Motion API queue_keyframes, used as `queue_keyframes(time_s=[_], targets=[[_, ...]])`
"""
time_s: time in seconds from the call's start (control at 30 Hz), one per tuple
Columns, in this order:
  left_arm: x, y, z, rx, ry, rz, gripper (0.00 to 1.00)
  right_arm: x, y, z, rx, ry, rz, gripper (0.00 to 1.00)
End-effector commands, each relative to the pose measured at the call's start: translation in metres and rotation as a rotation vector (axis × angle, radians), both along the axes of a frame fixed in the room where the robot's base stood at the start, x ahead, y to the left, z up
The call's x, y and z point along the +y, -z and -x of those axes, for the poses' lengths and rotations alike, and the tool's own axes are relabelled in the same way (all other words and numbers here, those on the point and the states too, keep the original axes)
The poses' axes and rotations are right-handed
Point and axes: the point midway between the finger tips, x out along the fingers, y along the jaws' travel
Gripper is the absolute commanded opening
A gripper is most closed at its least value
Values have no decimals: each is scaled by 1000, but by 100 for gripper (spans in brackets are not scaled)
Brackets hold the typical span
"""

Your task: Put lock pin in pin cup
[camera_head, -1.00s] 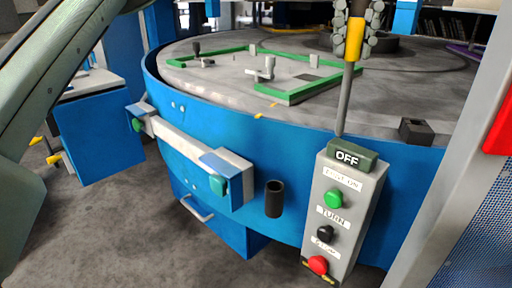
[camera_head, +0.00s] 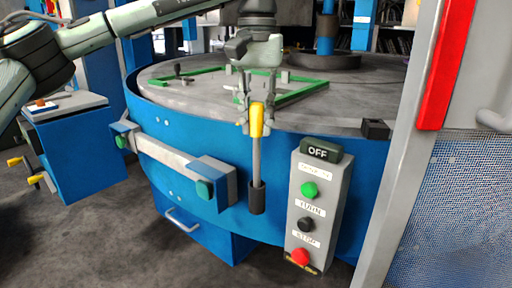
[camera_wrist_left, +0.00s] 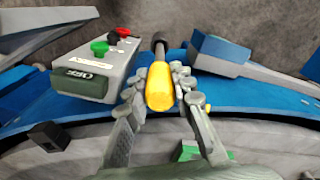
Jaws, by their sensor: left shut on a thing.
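The lock pin has a yellow handle (camera_head: 257,121) and a thin grey shaft, and it stands about upright. My left gripper (camera_head: 256,118) is shut on the yellow handle, above the front rim of the round table. The dark pin cup (camera_head: 257,200) is fixed to the blue table side. The shaft's lower end meets the cup's mouth and is hidden there, seemingly inside it. In the left wrist view the yellow handle (camera_wrist_left: 160,88) sits between the fingers (camera_wrist_left: 160,92), with the dark cup (camera_wrist_left: 159,38) beyond it. My right gripper is not in view.
A grey control box (camera_head: 318,210) with buttons and an OFF sign stands just right of the cup. A grey bar with a blue end block (camera_head: 212,180) lies to its left. A grey post (camera_head: 400,150) stands at right. Green-edged fixtures lie on the round table.

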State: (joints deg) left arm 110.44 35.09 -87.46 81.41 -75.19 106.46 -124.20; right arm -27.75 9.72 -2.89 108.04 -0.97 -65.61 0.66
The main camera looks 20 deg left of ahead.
Motion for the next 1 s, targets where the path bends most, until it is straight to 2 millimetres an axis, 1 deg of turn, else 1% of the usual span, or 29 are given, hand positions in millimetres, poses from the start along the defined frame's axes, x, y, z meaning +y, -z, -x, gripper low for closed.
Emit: queue_keyframes(time_s=[0.17,0.3,0.37,0.6,0.73,0.77,0.9,1.0], targets=[[0,14,0,0,-1,0,0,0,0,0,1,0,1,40],[0,34,0,1,-1,1,0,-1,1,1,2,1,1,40],[0,40,0,0,-2,0,0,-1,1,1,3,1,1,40],[0,41,0,-1,-2,2,0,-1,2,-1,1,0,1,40],[0,45,0,0,-1,2,0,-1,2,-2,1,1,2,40],[0,44,0,0,-1,2,26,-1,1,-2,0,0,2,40],[0,44,0,0,-1,1,43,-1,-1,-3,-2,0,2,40],[0,44,0,0,-1,1,44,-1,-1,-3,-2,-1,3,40]])
